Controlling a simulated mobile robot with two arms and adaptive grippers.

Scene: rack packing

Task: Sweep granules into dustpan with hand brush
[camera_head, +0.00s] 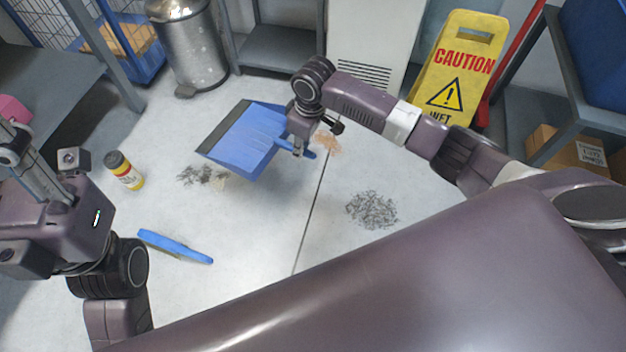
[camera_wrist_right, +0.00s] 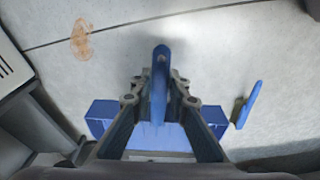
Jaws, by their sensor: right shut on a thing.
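The blue dustpan (camera_head: 240,142) is off the floor or on it, I cannot tell; its dark lip faces left. My right gripper (camera_head: 300,145) is shut on its handle, which also shows between the fingers in the right wrist view (camera_wrist_right: 160,80). The blue hand brush (camera_head: 175,246) lies on the floor below left of the dustpan. Dark granules form a pile (camera_head: 372,210) right of centre and a patch (camera_head: 202,175) by the dustpan's lip. A tan patch (camera_head: 327,143) lies beside the handle. My left gripper (camera_head: 18,150) is at the left edge, away from the brush; its fingers are unclear.
A metal bin (camera_head: 190,45) stands at the back, a yellow caution sign (camera_head: 455,75) at the back right. Shelving (camera_head: 275,55) borders the floor. The floor around the brush is clear.

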